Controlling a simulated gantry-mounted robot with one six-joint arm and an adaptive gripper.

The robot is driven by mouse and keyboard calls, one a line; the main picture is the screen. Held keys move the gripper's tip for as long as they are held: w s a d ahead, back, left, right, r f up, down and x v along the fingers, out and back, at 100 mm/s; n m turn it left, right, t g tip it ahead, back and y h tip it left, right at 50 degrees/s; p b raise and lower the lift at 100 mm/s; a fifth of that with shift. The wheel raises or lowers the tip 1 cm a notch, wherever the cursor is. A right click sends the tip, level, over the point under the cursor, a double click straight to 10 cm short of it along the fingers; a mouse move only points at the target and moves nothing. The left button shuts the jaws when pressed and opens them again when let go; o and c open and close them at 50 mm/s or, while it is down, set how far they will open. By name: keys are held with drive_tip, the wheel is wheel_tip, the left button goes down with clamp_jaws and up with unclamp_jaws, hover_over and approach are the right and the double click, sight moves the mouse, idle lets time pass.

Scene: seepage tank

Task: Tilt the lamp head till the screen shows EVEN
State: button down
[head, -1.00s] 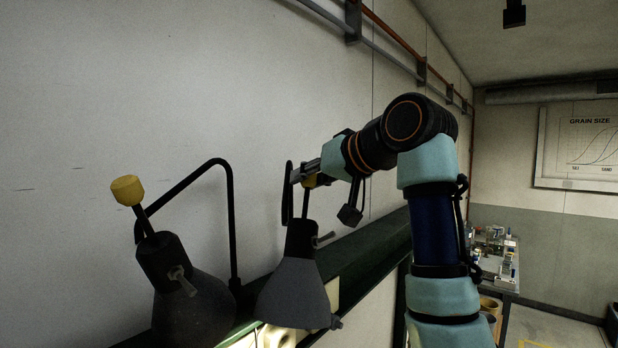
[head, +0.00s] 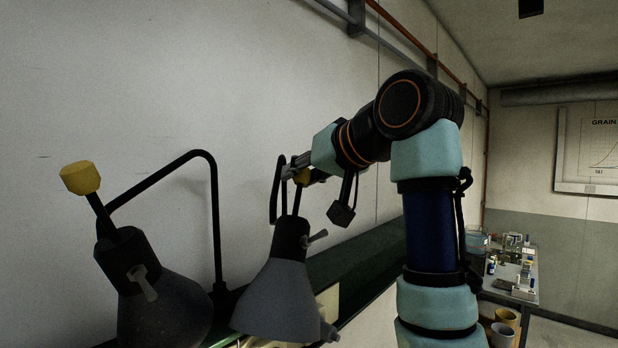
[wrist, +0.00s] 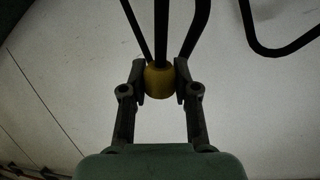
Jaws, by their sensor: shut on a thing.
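Two dark grey lamp heads with conical shades hang on bent black rods in the head view. The right lamp head (head: 277,300) has a yellow knob (head: 302,176) on a thin stem above its neck. My gripper (head: 295,172) is shut on that knob. The wrist view shows the yellow knob (wrist: 159,83) between my two fingers (wrist: 159,80). The left lamp head (head: 165,305) stands apart and tilted, with its own yellow knob (head: 80,177) free. No screen showing a word is in view.
A dark green ledge (head: 362,252) runs along the wall behind the lamps. A bench (head: 512,280) with small items and buckets (head: 505,325) stands at the far right. A chart (head: 590,150) hangs on the far wall.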

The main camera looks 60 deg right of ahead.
drive_tip(key=c, duration=0.9)
unclamp_jaws()
drive_tip(key=shift+f, duration=0.1)
drive_tip(key=shift+o, duration=0.2)
drive_tip(key=v, duration=1.2)
